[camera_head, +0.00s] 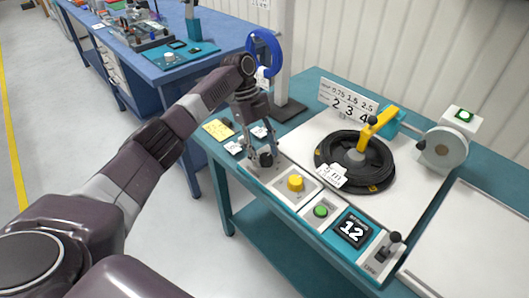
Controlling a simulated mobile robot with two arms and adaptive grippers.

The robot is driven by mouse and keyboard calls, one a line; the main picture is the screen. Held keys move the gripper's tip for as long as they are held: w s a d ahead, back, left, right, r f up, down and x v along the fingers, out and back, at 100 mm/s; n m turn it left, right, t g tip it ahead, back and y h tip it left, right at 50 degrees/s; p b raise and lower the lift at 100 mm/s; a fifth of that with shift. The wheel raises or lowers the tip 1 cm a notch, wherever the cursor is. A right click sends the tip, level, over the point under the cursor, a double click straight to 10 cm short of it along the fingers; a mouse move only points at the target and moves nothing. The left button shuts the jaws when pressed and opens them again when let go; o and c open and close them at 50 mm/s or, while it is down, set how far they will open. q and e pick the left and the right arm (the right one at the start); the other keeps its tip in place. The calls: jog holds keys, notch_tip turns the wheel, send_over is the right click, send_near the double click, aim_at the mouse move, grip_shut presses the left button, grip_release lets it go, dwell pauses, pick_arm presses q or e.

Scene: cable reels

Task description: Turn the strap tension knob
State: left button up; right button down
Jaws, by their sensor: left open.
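A control panel (309,208) runs along the front edge of the teal workbench. A round yellow knob (295,183) stands on its left part; I cannot read which control is the strap tension knob. My left gripper (258,160) points down over the panel's left end, left of the yellow knob and apart from it. It is open, with dark fingertips close to the panel; whether they touch anything there is unclear. The gripper hides part of the panel's left end. My right gripper is not in view.
A black cable coil (372,172) with a yellow arm (377,126) lies behind. A blue ring (265,50) hangs near my wrist. Small cards lie left.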

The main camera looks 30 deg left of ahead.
pick_arm(q)
jog(key=v, duration=1.2)
jog(key=shift+d, duration=0.1)
